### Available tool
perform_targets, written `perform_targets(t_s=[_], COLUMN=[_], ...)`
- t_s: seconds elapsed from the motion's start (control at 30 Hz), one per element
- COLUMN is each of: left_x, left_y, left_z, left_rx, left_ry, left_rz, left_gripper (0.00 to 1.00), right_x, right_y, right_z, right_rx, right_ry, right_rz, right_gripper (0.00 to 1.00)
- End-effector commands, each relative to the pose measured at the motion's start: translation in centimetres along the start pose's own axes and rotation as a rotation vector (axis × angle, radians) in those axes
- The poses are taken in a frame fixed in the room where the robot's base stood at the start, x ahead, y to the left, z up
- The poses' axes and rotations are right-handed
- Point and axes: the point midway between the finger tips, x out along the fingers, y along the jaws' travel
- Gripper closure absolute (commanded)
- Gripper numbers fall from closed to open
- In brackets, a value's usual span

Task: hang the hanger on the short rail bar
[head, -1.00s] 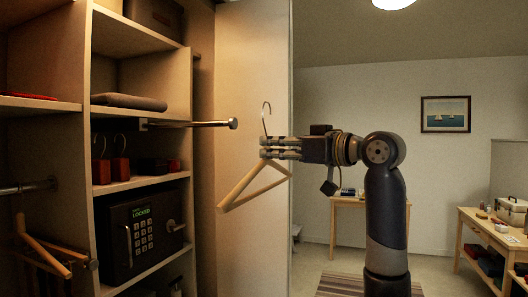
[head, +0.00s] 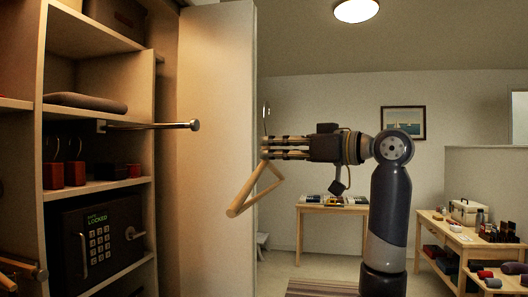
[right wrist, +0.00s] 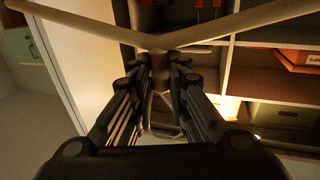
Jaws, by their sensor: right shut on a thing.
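The wooden hanger (head: 243,196) is held in my right gripper (head: 268,147), its triangular body hanging below the fingers and its metal hook (head: 265,112) pointing up. In the right wrist view the hanger (right wrist: 190,36) spreads beyond the fingertips of the right gripper (right wrist: 162,75), which are closed around its neck. The short rail bar (head: 160,126) is a metal rod sticking out from the wardrobe, ending in a round knob. The hanger is right of the bar's free end, apart from it. My left gripper is not in view.
A pale door panel (head: 215,150) stands behind the bar and hanger. A small table (head: 330,209) stands further back.

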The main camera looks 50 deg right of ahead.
Motion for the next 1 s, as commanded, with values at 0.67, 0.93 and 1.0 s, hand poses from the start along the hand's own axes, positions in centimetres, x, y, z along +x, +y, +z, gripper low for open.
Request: perform_targets(t_s=[0.67, 0.93, 1.0], left_x=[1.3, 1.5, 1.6], left_y=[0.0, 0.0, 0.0], left_z=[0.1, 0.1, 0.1], left_rx=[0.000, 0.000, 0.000], left_ry=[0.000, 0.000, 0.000], left_rz=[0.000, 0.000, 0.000], left_gripper=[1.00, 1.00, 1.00], right_x=[-5.9, -8.0, -8.3], right_y=[1.8, 2.4, 2.5], right_z=[0.0, -0.1, 0.0], right_rx=[-0.001, 0.000, 0.000], right_ry=[0.001, 0.002, 0.001], right_rz=[0.002, 0.002, 0.001], right_gripper=[1.00, 1.00, 1.00])
